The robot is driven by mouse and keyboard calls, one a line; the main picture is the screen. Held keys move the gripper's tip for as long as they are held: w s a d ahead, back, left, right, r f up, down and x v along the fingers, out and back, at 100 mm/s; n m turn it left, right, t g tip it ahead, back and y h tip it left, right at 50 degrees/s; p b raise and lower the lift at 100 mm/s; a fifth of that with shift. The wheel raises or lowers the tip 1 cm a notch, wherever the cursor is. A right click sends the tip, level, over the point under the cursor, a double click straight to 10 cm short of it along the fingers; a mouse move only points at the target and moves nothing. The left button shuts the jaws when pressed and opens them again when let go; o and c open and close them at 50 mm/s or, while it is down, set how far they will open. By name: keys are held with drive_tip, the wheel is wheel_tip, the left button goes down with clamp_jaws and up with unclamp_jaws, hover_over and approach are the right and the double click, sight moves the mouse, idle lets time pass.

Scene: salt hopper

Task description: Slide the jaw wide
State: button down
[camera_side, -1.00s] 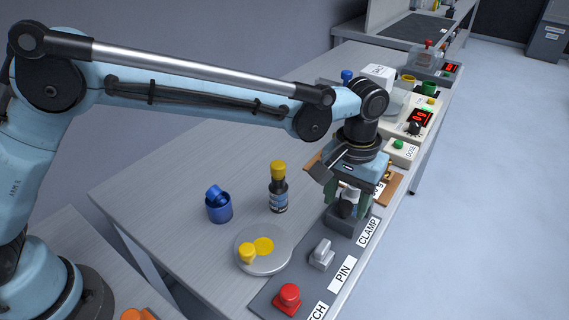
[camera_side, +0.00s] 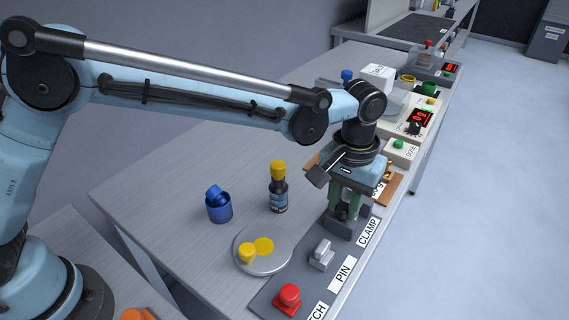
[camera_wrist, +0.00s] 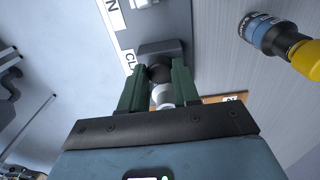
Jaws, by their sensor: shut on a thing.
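The clamp (camera_side: 345,229) is a dark grey block with a black round knob (camera_side: 342,212), beside the CLAMP label in the side view. My gripper (camera_side: 347,206) points down over it, its green fingers closed around the knob. In the wrist view, the fingers of my gripper (camera_wrist: 158,84) stand on both sides of the black knob (camera_wrist: 159,72), with a pale cylinder (camera_wrist: 163,96) between them. The dark clamp block (camera_wrist: 160,47) shows just beyond the fingertips. The fingers partly hide the knob, and which part of the clamp is its jaw is not clear.
A grey pin handle (camera_side: 321,254) and a red button (camera_side: 288,297) stand on the same strip. A dark bottle with yellow cap (camera_side: 278,188), a blue cup (camera_side: 219,210) and a round plate (camera_side: 282,260) stand left. A wooden board (camera_side: 390,189) lies close behind my gripper.

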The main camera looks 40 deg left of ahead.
drive_tip(key=shift+s, duration=0.95)
drive_tip(key=c, duration=0.8)
unclamp_jaws()
drive_tip(key=shift+w+r, duration=0.1)
wheel_tip(320, 180, up, 12)
